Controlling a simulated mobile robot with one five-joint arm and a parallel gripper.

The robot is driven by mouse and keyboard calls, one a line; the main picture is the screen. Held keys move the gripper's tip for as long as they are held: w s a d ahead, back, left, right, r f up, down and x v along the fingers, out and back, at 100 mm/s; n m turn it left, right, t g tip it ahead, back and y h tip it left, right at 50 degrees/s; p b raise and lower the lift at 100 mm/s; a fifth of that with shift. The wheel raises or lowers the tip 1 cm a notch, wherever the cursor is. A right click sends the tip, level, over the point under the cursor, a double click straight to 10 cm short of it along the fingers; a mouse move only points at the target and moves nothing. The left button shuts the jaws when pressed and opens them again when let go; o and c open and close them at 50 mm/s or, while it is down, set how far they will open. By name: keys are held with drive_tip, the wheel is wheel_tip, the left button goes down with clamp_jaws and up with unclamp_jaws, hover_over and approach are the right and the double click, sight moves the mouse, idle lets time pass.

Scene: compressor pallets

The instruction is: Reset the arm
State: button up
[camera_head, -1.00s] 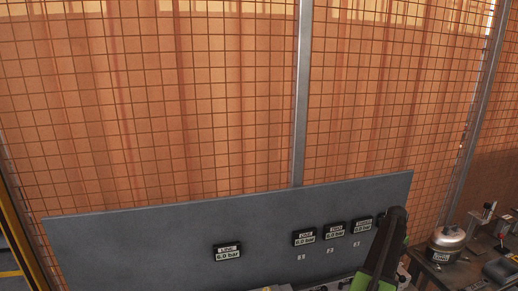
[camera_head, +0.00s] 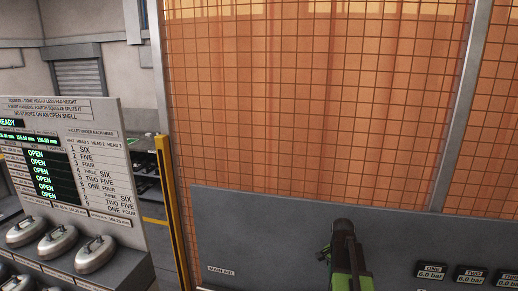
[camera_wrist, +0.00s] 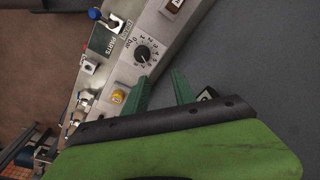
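My gripper shows in the wrist view (camera_wrist: 160,78). Its two green fingers are spread apart with nothing between them, so it is open. It is over a control panel (camera_wrist: 122,72) with a round black dial (camera_wrist: 146,52); the fingertips appear just beside the dial, and I cannot tell whether they touch anything. In the head view my green and black arm rises at the bottom, in front of a grey board. My fingertips are hidden there.
The grey board (camera_head: 275,235) carries pressure labels (camera_head: 432,271) at right. Behind it stands an orange mesh fence (camera_head: 310,110). At left are a display board (camera_head: 108,150) with several "OPEN" lines and metal shells (camera_head: 58,243) on a ledge. A yellow post (camera_head: 171,205) stands between.

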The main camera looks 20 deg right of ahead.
drive_tip(key=a+n+y, duration=0.1)
drive_tip(key=a+n, duration=1.4)
drive_tip(key=a, duration=1.8)
wheel_tip(320, 180, down, 11)
drive_tip(key=s+b, duration=0.2)
drive_tip(key=b, duration=0.9)
drive_tip(key=shift+g, duration=0.4)
